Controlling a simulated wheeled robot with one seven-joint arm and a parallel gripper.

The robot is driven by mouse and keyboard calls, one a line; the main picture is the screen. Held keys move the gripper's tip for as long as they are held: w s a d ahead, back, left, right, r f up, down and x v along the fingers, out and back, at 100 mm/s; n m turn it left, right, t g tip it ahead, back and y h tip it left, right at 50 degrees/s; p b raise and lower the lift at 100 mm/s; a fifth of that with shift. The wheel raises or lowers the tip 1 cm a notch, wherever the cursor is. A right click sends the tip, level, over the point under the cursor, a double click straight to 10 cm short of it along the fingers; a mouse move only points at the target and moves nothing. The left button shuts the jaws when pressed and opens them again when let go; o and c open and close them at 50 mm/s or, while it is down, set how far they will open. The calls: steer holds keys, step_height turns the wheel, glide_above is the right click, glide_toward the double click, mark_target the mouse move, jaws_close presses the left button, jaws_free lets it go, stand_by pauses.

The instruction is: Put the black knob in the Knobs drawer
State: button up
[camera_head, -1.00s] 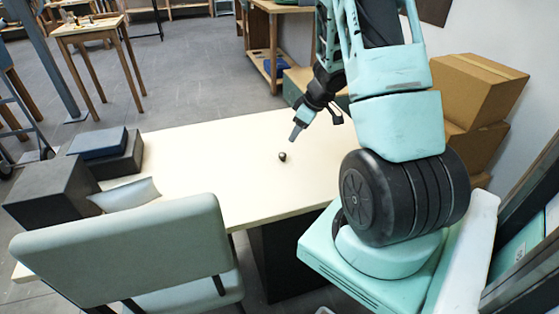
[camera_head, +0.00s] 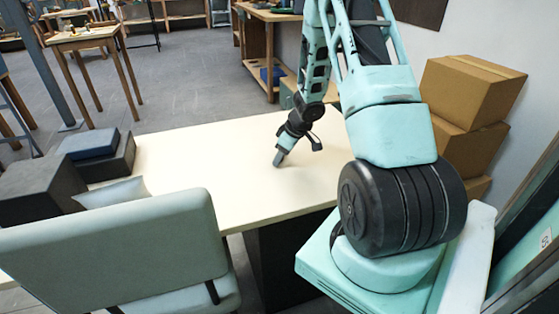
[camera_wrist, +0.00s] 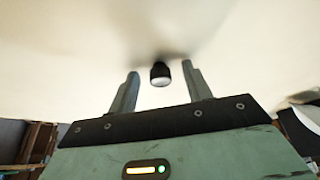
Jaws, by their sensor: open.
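The black knob (camera_wrist: 160,72) stands on the cream table top, with a pale, shiny face towards the wrist camera. In the wrist view it lies between the tips of my two fingers, with a gap visible on each side. My gripper (camera_head: 279,160) is open, pointing down at the table top, and is not closed on the knob. In the head view the gripper hides the knob. No drawer marked Knobs can be made out in these views.
The cream table (camera_head: 200,150) is mostly bare around the gripper. Dark boxes (camera_head: 100,160) sit at its left end, and a grey chair (camera_head: 120,245) stands at the front. Cardboard boxes (camera_head: 470,85) are stacked at the right. A teal surface with a small label (camera_head: 545,240) shows at the right edge.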

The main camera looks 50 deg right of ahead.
jaws_close()
steer(key=shift+r, duration=0.1)
